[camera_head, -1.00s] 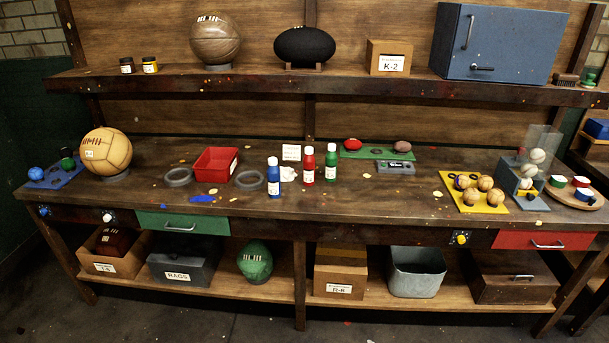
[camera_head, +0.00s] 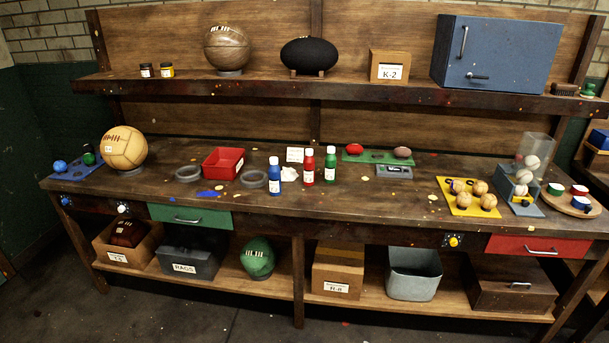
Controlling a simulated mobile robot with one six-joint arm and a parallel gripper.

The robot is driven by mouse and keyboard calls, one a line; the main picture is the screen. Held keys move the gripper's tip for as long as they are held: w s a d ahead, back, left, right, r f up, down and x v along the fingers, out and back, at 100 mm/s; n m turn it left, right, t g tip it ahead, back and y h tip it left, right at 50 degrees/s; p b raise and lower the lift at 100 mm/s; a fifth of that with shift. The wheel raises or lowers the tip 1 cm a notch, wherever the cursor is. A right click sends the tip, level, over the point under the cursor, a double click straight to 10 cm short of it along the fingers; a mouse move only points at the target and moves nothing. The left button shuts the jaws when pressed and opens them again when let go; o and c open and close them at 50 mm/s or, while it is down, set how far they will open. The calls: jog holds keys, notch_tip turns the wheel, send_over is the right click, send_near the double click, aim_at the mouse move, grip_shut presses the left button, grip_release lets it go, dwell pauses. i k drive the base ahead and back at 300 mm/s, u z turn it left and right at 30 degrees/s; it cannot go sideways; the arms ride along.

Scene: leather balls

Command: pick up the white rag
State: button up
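A small crumpled white rag (camera_head: 289,174) lies on the workbench (camera_head: 330,205). It sits just right of the blue bottle (camera_head: 274,176) and left of the red bottle (camera_head: 308,167), close behind and between them. A white label card (camera_head: 295,154) stands behind it. A dark box labelled RAGS (camera_head: 188,262) stands on the lower shelf at the left; its inside is not visible. My gripper does not show in the head view.
A green bottle (camera_head: 330,163) stands right of the red one. The bench's front middle is mostly clear. An upper shelf (camera_head: 300,88) overhangs the back.

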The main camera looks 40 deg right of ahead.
aim_at(287, 174)
jog(key=u, duration=0.15)
jog(key=i, duration=0.9)
jog(key=z, duration=0.05)
